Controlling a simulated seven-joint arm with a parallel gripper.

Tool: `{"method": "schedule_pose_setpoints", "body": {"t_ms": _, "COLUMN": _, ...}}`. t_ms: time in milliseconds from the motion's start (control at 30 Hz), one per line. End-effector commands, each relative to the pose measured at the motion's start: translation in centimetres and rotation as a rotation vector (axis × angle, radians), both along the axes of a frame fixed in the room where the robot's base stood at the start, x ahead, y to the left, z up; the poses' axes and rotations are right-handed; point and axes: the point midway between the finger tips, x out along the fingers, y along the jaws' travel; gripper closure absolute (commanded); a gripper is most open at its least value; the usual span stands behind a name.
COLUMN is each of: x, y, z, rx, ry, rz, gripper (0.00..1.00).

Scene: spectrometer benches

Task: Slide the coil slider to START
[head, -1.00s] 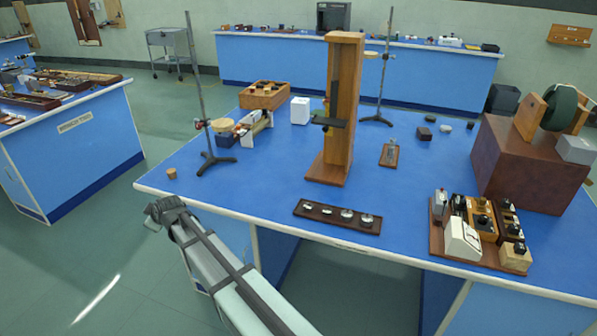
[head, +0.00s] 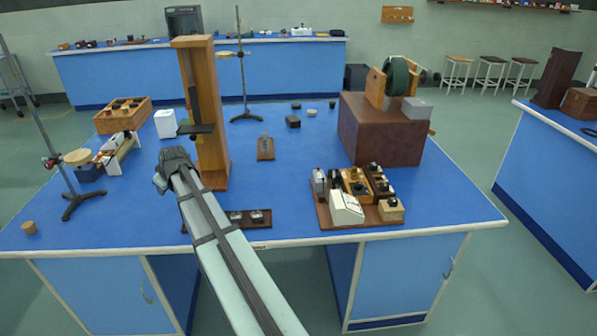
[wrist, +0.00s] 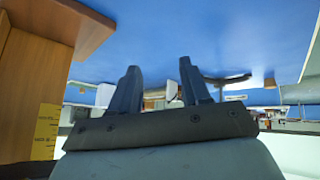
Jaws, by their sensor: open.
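My gripper (head: 174,160) is above the blue bench, just left of the tall wooden stand (head: 210,120) in the head view. In the wrist view my gripper (wrist: 161,82) has its two grey fingers apart with nothing between them. A dark bracket (head: 197,128) juts from the stand; I cannot tell whether it is the coil slider. A dark round coil (head: 397,75) sits between wooden cheeks on a brown box (head: 380,135) at the right. No START mark can be read. The stand (wrist: 35,85) shows at the left of the wrist view, with a yellow label.
An instrument board (head: 328,215) with switches and a white meter lies at the bench front. A thin rod stand (head: 40,120) stands at the left and another (head: 242,75) behind the wooden stand. My arm partly covers a dark strip (head: 250,217). The bench centre is mostly clear.

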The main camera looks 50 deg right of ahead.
Motion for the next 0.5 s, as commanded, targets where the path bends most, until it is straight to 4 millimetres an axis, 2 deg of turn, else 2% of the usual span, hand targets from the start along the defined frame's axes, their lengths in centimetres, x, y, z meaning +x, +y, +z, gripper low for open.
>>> {"method": "schedule_pose_setpoints", "body": {"t_ms": 33, "x": -1.0, "y": -2.7, "z": 0.5, "rx": 0.007, "ry": 0.008, "rz": -0.041, "gripper": 0.53}}
{"method": "schedule_pose_setpoints", "body": {"t_ms": 100, "x": -2.5, "y": -5.8, "z": 1.0, "rx": 0.017, "ry": 0.023, "rz": -0.090, "gripper": 0.53}}
{"method": "schedule_pose_setpoints", "body": {"t_ms": 267, "x": -6.1, "y": -12.5, "z": 2.3, "rx": 0.044, "ry": 0.052, "rz": -0.205, "gripper": 0.53}}
{"method": "schedule_pose_setpoints", "body": {"t_ms": 500, "x": -12.9, "y": -21.7, "z": 4.2, "rx": 0.086, "ry": 0.094, "rz": -0.379, "gripper": 0.53}}
